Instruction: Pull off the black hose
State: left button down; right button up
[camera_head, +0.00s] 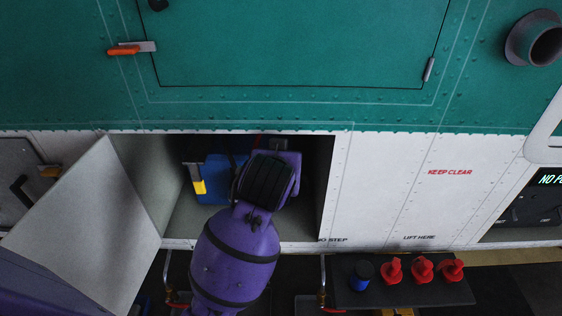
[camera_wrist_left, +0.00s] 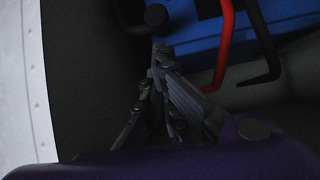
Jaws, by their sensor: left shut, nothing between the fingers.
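A blue box (camera_head: 213,178) sits inside the open bay, with a yellow patch on its left side. In the left wrist view the box (camera_wrist_left: 200,38) has a red hose (camera_wrist_left: 226,45) and a black hose (camera_wrist_left: 266,50) hanging bent in front of it. A dark rounded knob (camera_wrist_left: 156,15) shows left of them. My left gripper (camera_wrist_left: 163,60) is shut and empty; its fingertips are just below the knob, left of both hoses. Whether it touches the knob is unclear. In the head view my left wrist hides the fingers and hoses. My right gripper is not in view.
The bay has an open grey door (camera_head: 82,220) at its left and a white panel (camera_head: 400,190) at its right. A dark shelf (camera_head: 400,285) with red caps (camera_head: 422,270) and a blue cap (camera_head: 362,275) lies at lower right. The bay floor shows some free room.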

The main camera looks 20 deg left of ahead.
pick_arm(q)
jog(key=x, duration=0.6)
jog(key=shift+w+a+f, duration=0.15)
jog(key=shift+w, duration=0.15)
jog(key=shift+s, duration=0.1)
jog(key=shift+s+d, duration=0.25)
jog(key=shift+s, duration=0.55)
jog(key=shift+s+d, duration=0.25)
jog(key=shift+s, duration=0.5)
